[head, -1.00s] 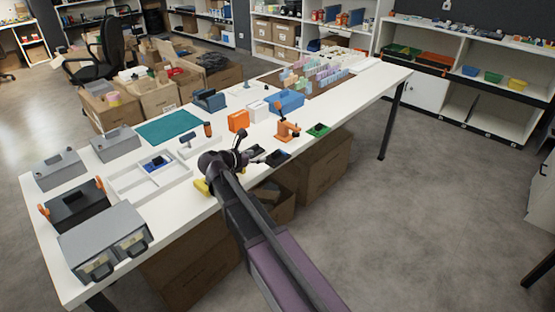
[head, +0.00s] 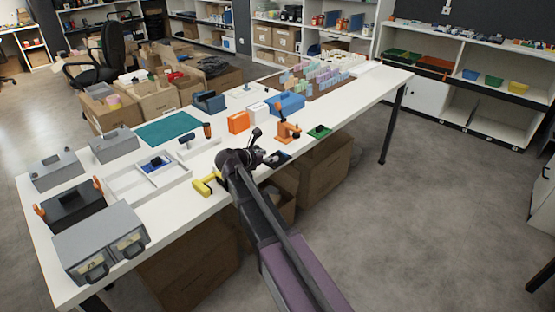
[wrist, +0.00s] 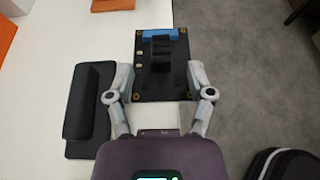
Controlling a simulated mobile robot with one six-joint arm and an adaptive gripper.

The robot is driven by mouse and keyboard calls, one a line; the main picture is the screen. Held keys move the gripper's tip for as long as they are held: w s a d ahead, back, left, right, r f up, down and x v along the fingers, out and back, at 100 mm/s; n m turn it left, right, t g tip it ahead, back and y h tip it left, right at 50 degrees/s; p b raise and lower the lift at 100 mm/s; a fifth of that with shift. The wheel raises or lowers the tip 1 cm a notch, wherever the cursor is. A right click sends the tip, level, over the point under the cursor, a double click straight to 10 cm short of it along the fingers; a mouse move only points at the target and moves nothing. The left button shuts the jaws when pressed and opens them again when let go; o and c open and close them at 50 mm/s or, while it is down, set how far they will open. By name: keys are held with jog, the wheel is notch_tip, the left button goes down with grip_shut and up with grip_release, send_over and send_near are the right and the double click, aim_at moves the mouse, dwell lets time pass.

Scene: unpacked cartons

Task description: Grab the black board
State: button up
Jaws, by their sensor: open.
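The black board (wrist: 147,83) is a flat dark plate with brass-ringed corner holes, a blue strip at its far end and black blocks on top. It lies at the table's edge, its right part reaching past the edge in the wrist view. In the head view the board (head: 281,158) shows just right of my gripper (head: 262,157). In the wrist view my gripper (wrist: 162,72) is open, one finger on each side of the board's near half. I cannot tell the height gap.
A black block on a plate (wrist: 88,108) lies close left of my left finger. An orange stand (head: 287,131), a green board (head: 319,131) and a yellow clamp (head: 208,184) are nearby on the white table (head: 225,205). Floor is open to the right.

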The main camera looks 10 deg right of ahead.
aim_at(273, 155)
jog(key=shift+b+x, duration=0.8)
jog(key=shift+x, duration=1.55)
grip_shut()
